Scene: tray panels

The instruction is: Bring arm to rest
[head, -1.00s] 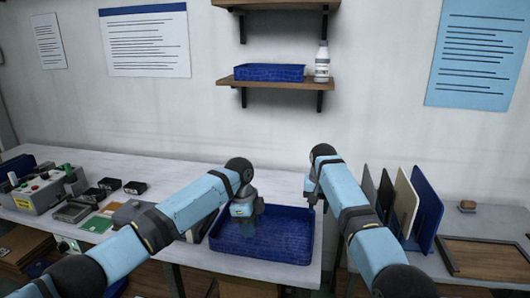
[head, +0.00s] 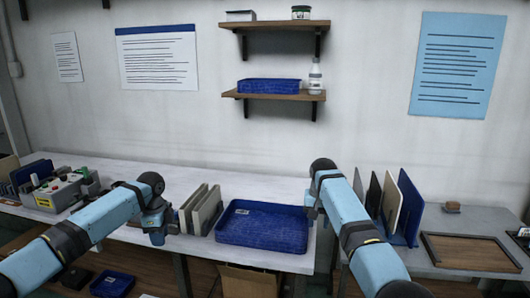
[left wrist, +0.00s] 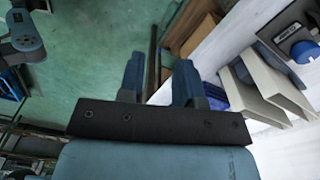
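My left arm comes in from the left in the head view. My left gripper (head: 156,236) hangs at the front edge of the white table, left of the grey panels. In the left wrist view the fingers of my left gripper (left wrist: 158,75) stand apart with nothing between them, over the green floor. My right arm reaches up at the right of the blue tray (head: 262,243). My right gripper (head: 311,210) is mostly hidden behind its arm, near the tray's right rim, so its fingers cannot be read.
Upright grey panels (head: 203,209) stand left of the tray; light panels also show in the left wrist view (left wrist: 268,80). A control box (head: 62,193) sits at the table's left. Upright panels (head: 407,207) and a wooden frame (head: 470,252) are on the right table. A cardboard box (head: 247,281) is below.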

